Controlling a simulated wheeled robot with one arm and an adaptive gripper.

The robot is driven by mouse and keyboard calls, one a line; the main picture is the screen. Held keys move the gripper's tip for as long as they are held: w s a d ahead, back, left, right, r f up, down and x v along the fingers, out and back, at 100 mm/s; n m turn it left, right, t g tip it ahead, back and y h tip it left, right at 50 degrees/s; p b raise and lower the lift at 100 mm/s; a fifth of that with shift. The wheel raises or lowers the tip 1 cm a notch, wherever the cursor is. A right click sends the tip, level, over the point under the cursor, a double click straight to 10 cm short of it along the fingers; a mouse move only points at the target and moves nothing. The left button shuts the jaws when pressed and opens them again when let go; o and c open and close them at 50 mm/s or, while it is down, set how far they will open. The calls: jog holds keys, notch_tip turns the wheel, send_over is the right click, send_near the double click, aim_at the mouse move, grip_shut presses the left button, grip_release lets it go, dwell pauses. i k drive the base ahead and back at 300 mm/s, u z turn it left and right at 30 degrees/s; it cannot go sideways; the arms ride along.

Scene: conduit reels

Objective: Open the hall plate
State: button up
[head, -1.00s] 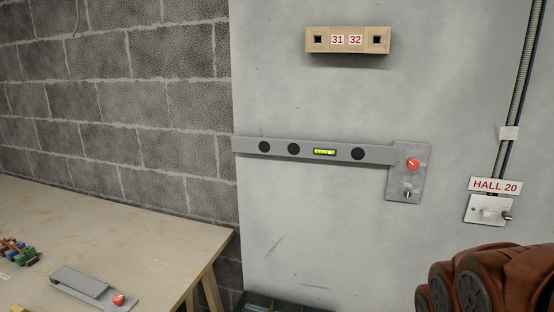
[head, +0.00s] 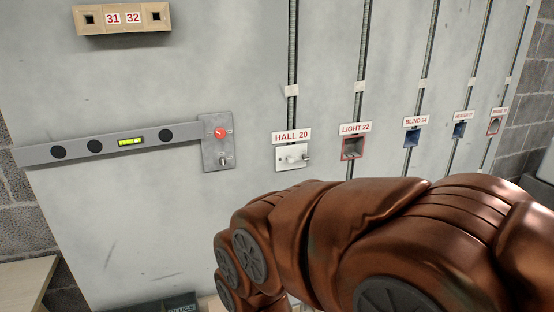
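The hall plate (head: 292,156) is a small white plate on the grey wall panel, directly under the sign HALL 20 (head: 291,136). It has a white knob-like part in its middle and a small metal piece at its right side. It lies flat against the wall, at the foot of a conduit. My copper-coloured arm crosses the lower right of the head view, below and right of the plate. My gripper is not in view.
A grey level bar (head: 100,145) with a metal plate and red knob (head: 220,133) is left of the hall plate. Open boxes LIGHT 22 (head: 352,148) and BLIND 24 (head: 411,138) are to the right. A wooden block (head: 123,18) hangs upper left. A table corner (head: 28,280) shows lower left.

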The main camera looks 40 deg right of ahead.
aim_at(289, 157)
jog(key=z, duration=0.95)
jog(key=k, duration=0.9)
jog(key=u, duration=0.95)
jog(key=i, duration=0.5)
